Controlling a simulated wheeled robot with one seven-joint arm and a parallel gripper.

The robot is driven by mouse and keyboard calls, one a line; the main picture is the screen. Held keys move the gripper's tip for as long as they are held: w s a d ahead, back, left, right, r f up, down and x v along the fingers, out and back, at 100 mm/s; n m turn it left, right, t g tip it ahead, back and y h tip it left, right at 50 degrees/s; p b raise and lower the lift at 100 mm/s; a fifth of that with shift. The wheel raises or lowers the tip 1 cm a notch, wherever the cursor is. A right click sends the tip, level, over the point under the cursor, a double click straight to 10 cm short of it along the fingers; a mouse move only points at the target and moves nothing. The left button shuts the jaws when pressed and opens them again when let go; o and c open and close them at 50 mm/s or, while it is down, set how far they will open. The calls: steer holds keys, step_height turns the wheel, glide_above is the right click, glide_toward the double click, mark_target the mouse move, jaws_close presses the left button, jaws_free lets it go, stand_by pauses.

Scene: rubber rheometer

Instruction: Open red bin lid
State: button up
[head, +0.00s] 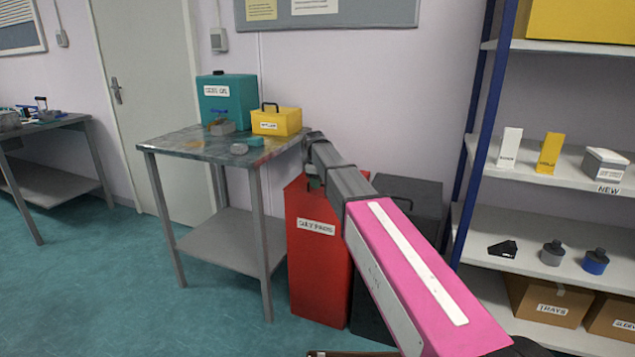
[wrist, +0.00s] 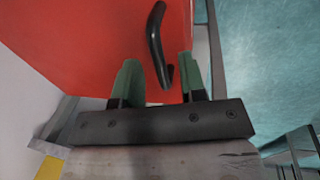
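The red bin (head: 318,265) stands on the floor right of the metal table, with a white label on its front. In the head view my arm reaches over it and hides much of its top. In the wrist view the red lid (wrist: 85,35) fills the upper part, with a curved black handle (wrist: 156,45) on it. My gripper (wrist: 160,80) is open, its two green fingers apart. The handle's lower end shows between the fingertips. I cannot tell whether the fingers touch it.
A metal table (head: 195,150) stands left of the bin, carrying a teal box (head: 226,108) and a yellow box (head: 276,121). A dark bin (head: 410,200) stands right of the red one. A shelf unit (head: 545,225) is at the right. Open floor lies at the front left.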

jaws_close()
steer(key=shift+r, duration=0.1)
